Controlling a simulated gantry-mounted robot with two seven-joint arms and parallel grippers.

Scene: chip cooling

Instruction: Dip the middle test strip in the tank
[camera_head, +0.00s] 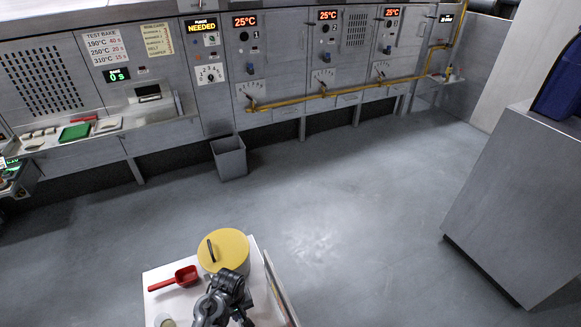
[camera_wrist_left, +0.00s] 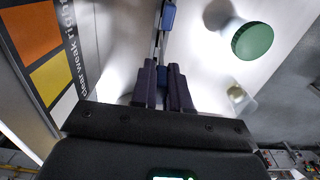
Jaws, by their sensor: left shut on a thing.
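My left gripper (camera_head: 225,290) is over the small white table in the head view. In the left wrist view its two dark fingers (camera_wrist_left: 165,90) are close together, shut on a thin strip with blue parts (camera_wrist_left: 162,76). Another blue piece (camera_wrist_left: 168,15) shows further up that view. I cannot tell which test strip this is. A round yellow-lidded container (camera_head: 228,247) with a dark handle stands just beyond the gripper in the head view. I cannot tell which thing is the tank. My right gripper is not in view.
A red scoop (camera_head: 178,279) lies left of the yellow lid. A green cap (camera_wrist_left: 253,41) and a small clear vial (camera_wrist_left: 240,98) are right of the fingers. A colour chart (camera_wrist_left: 45,60) stands to their left. A grey bin (camera_head: 229,158) stands on the open floor.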

